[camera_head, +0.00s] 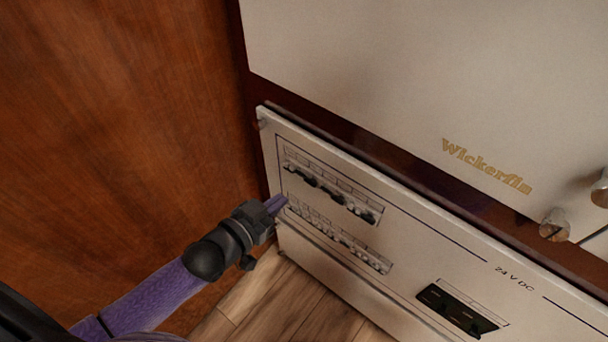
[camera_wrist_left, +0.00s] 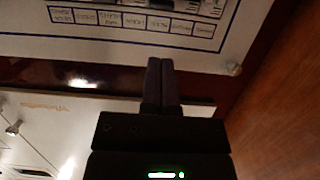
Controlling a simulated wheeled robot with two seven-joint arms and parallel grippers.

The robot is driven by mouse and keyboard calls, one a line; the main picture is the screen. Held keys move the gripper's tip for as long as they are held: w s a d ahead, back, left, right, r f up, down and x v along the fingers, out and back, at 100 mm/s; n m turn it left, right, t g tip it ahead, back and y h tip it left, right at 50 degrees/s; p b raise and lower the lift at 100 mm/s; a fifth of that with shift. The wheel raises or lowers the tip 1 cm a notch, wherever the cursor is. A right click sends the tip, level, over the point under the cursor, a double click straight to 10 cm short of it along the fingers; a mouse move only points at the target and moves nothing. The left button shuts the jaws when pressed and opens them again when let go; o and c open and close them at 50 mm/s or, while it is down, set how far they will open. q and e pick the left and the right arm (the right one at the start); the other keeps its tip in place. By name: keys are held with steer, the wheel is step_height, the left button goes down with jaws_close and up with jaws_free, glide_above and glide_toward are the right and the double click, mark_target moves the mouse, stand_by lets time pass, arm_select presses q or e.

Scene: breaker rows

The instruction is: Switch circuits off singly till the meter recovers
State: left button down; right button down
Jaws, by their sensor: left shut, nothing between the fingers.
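The pale breaker panel (camera_head: 400,240) carries an upper breaker row (camera_head: 330,190) and a lower breaker row (camera_head: 340,238), both small. Individual lever positions are too small to tell. My left gripper (camera_head: 278,204) is shut and empty, with its purple fingertips in front of the panel's left edge, near the left end of the lower row. In the left wrist view the closed fingers (camera_wrist_left: 163,68) point at the panel's edge, beside a row of labels (camera_wrist_left: 135,20) seen upside down. Contact cannot be told. I cannot identify a meter reading. My right gripper is not in view.
A dark recessed fitting (camera_head: 456,308) sits low on the panel by the "24 V DC" lettering. A pale "Wickerfin" cabinet front (camera_head: 420,80) stands above, with metal knobs (camera_head: 555,228) at right. A brown wooden wall (camera_head: 120,120) closes off the left. Wooden floor (camera_head: 290,310) shows below.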

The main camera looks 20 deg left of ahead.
mark_target(316, 172)
arm_select(q)
steer(key=b+x, duration=0.4)
steer(key=x, duration=0.5)
steer(key=shift+f, duration=0.15)
steer(key=shift+w+d, duration=0.15)
steer(key=shift+w, duration=0.2)
